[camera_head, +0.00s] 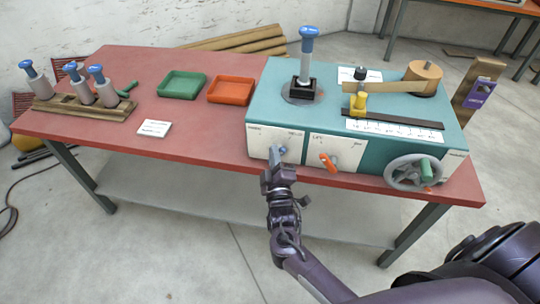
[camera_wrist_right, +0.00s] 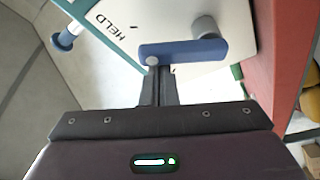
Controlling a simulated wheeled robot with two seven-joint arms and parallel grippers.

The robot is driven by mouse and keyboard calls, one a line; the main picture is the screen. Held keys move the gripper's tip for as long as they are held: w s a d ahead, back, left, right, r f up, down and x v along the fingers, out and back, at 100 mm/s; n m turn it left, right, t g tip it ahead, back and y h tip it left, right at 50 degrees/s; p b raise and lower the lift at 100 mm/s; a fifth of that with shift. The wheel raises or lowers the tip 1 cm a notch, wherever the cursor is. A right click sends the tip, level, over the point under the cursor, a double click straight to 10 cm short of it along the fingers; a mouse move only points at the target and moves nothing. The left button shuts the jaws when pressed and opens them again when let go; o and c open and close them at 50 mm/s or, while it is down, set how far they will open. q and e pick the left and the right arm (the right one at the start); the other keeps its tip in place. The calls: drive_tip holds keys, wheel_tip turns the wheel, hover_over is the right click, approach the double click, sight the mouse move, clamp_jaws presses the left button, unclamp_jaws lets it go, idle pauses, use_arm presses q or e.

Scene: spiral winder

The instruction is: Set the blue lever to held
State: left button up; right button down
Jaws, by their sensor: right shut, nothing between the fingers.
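The blue lever (camera_head: 277,153) is on the white front panel at the left of the teal machine (camera_head: 262,110). In the wrist view the blue lever (camera_wrist_right: 183,50) runs from a grey round pivot (camera_wrist_right: 206,28) at right to a small rounded end at left. The printed word HELD (camera_wrist_right: 108,25) and a short dark tick lie above and left of that end. My right gripper (camera_head: 278,172) is shut and empty, in front of the panel. In the wrist view its fingertips (camera_wrist_right: 159,72) are just below the lever's left end; I cannot tell if they touch it. My left gripper is out of view.
An orange lever (camera_head: 328,162) is close by on the right, and a grey handwheel (camera_head: 414,172) is farther right. Green (camera_head: 182,96) and orange (camera_head: 231,102) trays lie left of the machine on the red table (camera_head: 195,140). The space before the table is open.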

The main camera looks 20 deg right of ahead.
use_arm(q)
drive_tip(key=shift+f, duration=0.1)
use_arm(e)
drive_tip(key=shift+s+d+f, duration=0.15)
drive_tip(key=shift+s+d, duration=0.1)
drive_tip(key=shift+d, duration=0.05)
idle(0.4)
